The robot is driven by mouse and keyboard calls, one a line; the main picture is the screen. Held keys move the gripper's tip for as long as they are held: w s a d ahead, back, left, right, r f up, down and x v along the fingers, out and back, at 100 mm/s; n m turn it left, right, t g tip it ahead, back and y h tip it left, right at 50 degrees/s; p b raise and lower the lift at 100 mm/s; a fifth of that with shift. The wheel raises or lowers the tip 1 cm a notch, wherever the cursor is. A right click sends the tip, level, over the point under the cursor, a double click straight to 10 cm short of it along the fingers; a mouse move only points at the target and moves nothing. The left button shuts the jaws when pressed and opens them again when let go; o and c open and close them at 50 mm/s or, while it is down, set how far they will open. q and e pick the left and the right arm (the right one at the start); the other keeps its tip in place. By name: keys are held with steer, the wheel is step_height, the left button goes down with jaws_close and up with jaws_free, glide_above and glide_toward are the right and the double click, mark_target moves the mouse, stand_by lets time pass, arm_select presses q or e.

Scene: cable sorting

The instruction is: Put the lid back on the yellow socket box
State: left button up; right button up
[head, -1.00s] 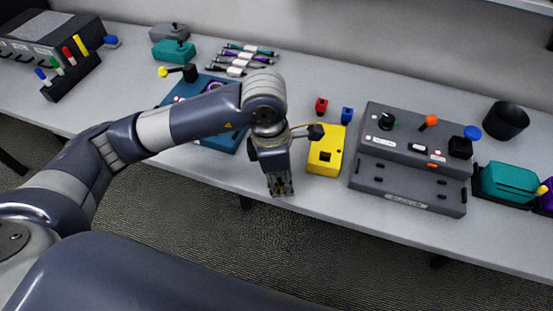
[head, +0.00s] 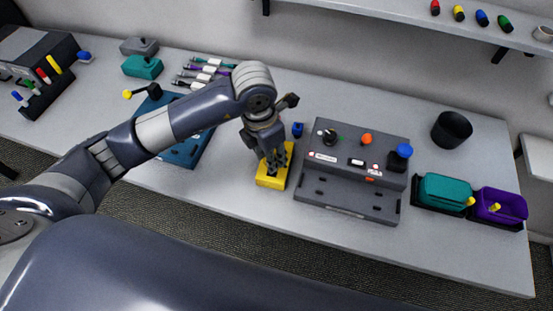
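The yellow socket box (head: 269,181) stands on the table, left of the grey control panel. My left gripper (head: 274,162) points down over the box and hides part of its top. Its fingers are small and dark, so I cannot tell whether they are open, shut or touching the box. I cannot make out a separate lid. My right gripper is not in view.
A small blue block (head: 297,129) stands behind the box. The grey panel (head: 346,200) is close on the right, and a blue panel (head: 185,152) lies left under my arm. Teal (head: 445,190) and purple (head: 500,205) bins stand right.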

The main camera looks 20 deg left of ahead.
arm_select(q)
steer(key=shift+w+r, duration=0.25)
steer(key=shift+w, duration=0.05)
steer(key=shift+w+n, duration=0.1)
steer(key=shift+n, duration=0.2)
steer(key=shift+f, duration=0.4)
steer(key=shift+a+f, duration=0.1)
steer(key=shift+f, duration=0.15)
steer(key=shift+f+b, duration=0.3)
steer(key=shift+b, duration=0.1)
step_height(320, 180, down, 4)
steer(key=shift+r+b, duration=0.25)
steer(key=shift+b, duration=0.9)
steer(key=shift+f+b, duration=0.55)
steer(key=shift+f, duration=0.05)
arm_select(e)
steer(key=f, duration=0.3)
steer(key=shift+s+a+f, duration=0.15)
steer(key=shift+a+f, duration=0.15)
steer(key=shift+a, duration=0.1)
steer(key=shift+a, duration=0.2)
